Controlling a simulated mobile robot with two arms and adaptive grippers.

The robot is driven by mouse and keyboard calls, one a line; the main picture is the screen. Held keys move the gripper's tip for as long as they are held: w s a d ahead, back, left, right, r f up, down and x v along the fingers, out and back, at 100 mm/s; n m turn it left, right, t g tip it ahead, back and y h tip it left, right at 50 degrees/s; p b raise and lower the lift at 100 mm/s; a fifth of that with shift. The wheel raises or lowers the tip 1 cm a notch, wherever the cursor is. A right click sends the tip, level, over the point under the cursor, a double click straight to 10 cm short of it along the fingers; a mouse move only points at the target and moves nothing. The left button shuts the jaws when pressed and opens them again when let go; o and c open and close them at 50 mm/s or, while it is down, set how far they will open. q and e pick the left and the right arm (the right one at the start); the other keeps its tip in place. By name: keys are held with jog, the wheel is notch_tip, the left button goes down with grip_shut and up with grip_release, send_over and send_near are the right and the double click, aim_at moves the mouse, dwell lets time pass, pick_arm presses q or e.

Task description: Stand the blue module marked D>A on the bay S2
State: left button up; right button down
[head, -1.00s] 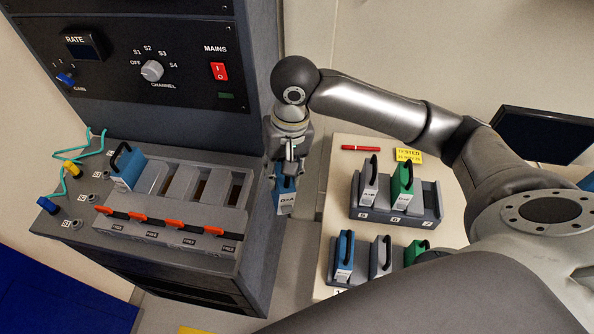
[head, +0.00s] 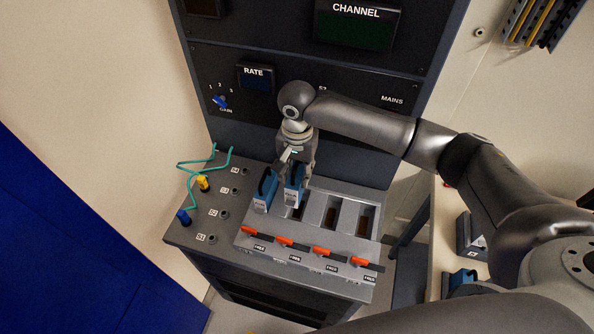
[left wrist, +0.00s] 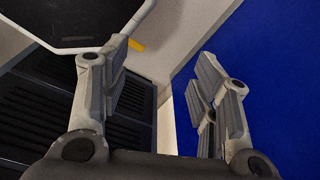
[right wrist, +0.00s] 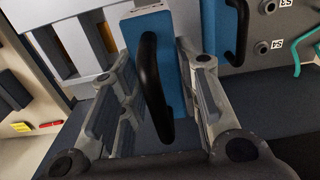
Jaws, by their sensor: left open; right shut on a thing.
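My right gripper (head: 299,166) is shut on a blue module (head: 292,191) with a black handle and a pale label too small to read. It holds the module upright over the second slot from the left of the bay block (head: 350,193). I cannot tell whether its foot is inside. In the right wrist view the module (right wrist: 154,45) and its handle are between my fingers. Another blue module (head: 265,190) stands in the leftmost slot, just beside it. The two slots to the right are empty. I cannot read bay names. My left gripper (left wrist: 160,78) is open and empty in the left wrist view.
Orange levers (head: 286,243) line the block's front edge, with small plates below. Sockets marked S1 to S4, a yellow plug (head: 203,183), a blue plug (head: 184,216) and green cables lie to the left. A side bench with a grey rack (head: 466,243) is at right.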

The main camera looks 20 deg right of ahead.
jog(key=shift+d+f, duration=0.15)
jog(key=shift+s+d+f+b, duration=0.15)
jog(key=shift+f+b, duration=0.2)
jog(key=shift+b, duration=0.2)
jog(key=shift+s+d+f+b, duration=0.1)
jog(key=shift+f+b, duration=0.25)
jog(key=shift+b, duration=0.15)
notch_tip(320, 180, down, 3)
jog(key=b, duration=0.4)
jog(key=shift+w+a+f, duration=0.15)
notch_tip(320, 180, down, 2)
jog(key=b, duration=0.3)
jog(key=shift+f, duration=0.1)
jog(key=shift+f+b, duration=0.15)
jog(key=shift+b, duration=0.2)
pick_arm(q)
notch_tip(320, 180, down, 10)
jog(key=d, duration=0.1)
jog(key=shift+s+d+r, duration=0.15)
jog(key=shift+s+d, duration=0.05)
jog(key=shift+d, duration=0.05)
jog(key=shift+d, duration=0.15)
jog(key=shift+s+a+r, duration=0.1)
jog(key=shift+a+r, duration=0.1)
pick_arm(e)
jog(key=shift+f, duration=0.45)
jog(key=c, duration=1)
grip_release()
